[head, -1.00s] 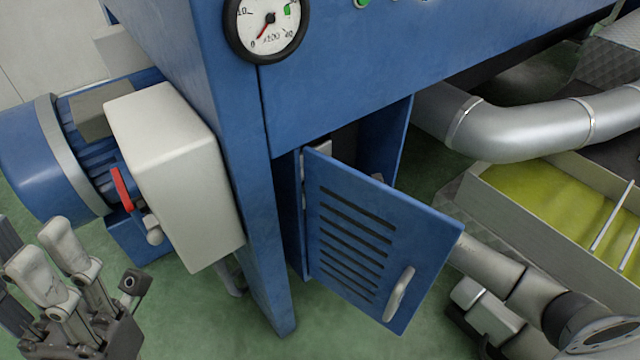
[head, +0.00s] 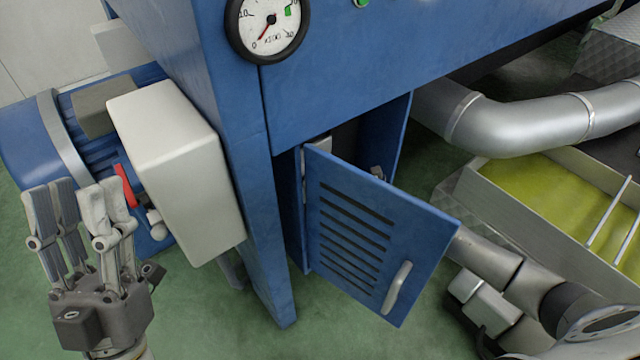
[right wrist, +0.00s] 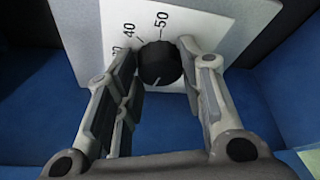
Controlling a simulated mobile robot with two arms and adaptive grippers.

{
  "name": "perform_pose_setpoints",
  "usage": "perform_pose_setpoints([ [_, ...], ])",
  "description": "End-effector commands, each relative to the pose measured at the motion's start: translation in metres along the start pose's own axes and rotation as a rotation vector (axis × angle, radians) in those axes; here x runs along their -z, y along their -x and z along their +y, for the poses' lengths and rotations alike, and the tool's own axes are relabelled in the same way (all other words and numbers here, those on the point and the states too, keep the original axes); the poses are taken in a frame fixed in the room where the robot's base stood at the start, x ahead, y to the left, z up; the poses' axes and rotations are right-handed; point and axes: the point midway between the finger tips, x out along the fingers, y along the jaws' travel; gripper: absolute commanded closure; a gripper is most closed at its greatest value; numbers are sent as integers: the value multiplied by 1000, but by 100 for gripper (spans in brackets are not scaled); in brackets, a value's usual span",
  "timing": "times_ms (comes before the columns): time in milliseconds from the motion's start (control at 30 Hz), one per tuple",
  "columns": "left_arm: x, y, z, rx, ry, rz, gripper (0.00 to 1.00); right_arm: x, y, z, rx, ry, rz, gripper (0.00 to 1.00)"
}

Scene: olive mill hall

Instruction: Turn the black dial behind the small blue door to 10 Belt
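The small blue door (head: 345,235), with dark slots and a pale handle (head: 397,287), stands swung open on the blue machine in the head view. The black dial (right wrist: 160,63) shows in the right wrist view on a white plate (right wrist: 203,20) marked 40 and 50; another number is partly covered. A pale line on the dial points to the lower left in the picture. My right gripper (right wrist: 160,60) has its fingers apart, one pair on each side of the dial; contact is unclear. The door hides it in the head view. My left gripper (head: 75,195) is open and empty.
A pale box (head: 175,165) with a red lever (head: 125,185) and a blue motor (head: 35,135) are at the left, near my left gripper. A gauge (head: 267,25) sits above the door. A metal pipe (head: 520,125) and a tray of yellow-green liquid (head: 545,195) are at the right.

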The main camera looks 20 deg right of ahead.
Motion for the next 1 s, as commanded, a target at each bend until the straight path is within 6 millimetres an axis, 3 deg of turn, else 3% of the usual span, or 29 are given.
perform_pose_setpoints([
  [33, 0, 0, 0, 0, 0, 0, 62, 1, 0, -1, 2, 2, 2, 57],
  [167, 0, 0, 0, 0, 0, 1, 62, 1, 0, -1, 2, 1, 2, 42],
  [567, 0, 0, 0, 0, 0, 1, 62, 0, 5, -1, 1, 0, 1, 42],
  [1000, 0, 0, 0, 0, 0, 1, 62, 2, 70, -2, 4, -2, 2, 42],
])
